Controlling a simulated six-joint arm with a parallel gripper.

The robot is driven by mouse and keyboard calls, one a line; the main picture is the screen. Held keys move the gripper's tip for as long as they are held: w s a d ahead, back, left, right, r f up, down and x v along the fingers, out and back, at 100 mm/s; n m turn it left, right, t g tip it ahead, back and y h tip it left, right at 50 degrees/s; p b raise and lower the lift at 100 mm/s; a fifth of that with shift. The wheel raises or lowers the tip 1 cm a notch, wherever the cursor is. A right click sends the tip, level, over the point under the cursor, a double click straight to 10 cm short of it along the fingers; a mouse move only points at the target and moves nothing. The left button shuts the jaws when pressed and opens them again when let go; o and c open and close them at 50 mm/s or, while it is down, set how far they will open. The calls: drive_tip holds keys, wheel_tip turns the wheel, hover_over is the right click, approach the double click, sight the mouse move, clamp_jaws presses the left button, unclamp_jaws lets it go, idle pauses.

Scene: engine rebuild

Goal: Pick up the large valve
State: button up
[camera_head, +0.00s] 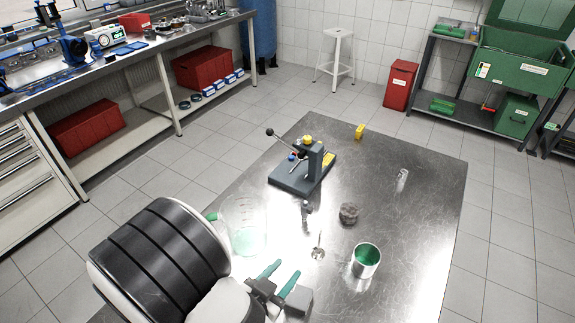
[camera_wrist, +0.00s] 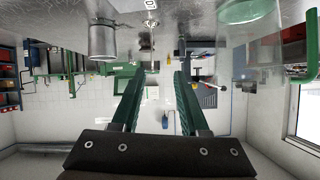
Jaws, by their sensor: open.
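A metal valve (camera_head: 318,253) with a round head low down and a thin stem pointing up stands on the steel table, right of centre in the head view. It also shows at the top of the wrist view (camera_wrist: 151,23), where the scene is upside down. I take it for the large valve, but its size is hard to judge. My gripper (camera_head: 287,268) is in front of the valve and to its left, apart from it. Its two green fingers are spread with nothing between them, as the wrist view (camera_wrist: 158,74) also shows.
A metal can, green inside (camera_head: 366,262), stands right of the valve. A clear beaker with green liquid (camera_head: 243,238) is left of it. A dark lump (camera_head: 348,213), a small metal part (camera_head: 307,207) and a lever press (camera_head: 300,170) are behind. The table's right side is mostly clear.

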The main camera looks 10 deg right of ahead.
sight(321, 230)
drive_tip(key=w+d+f, duration=0.1)
drive_tip(key=w+d, duration=0.2)
drive_tip(key=d, duration=0.1)
drive_tip(key=w+d+h, duration=0.1)
drive_tip(key=w+d, duration=0.2)
drive_tip(key=w, duration=0.1)
drive_tip(key=w+d+f+n+t+h, duration=0.1)
drive_tip(key=w+d, duration=0.2)
drive_tip(key=d, duration=0.1)
drive_tip(key=shift+w+d+f, duration=0.15)
drive_tip(key=shift+d+f, duration=0.15)
drive_tip(key=shift+f, duration=0.05)
clamp_jaws()
idle(0.8)
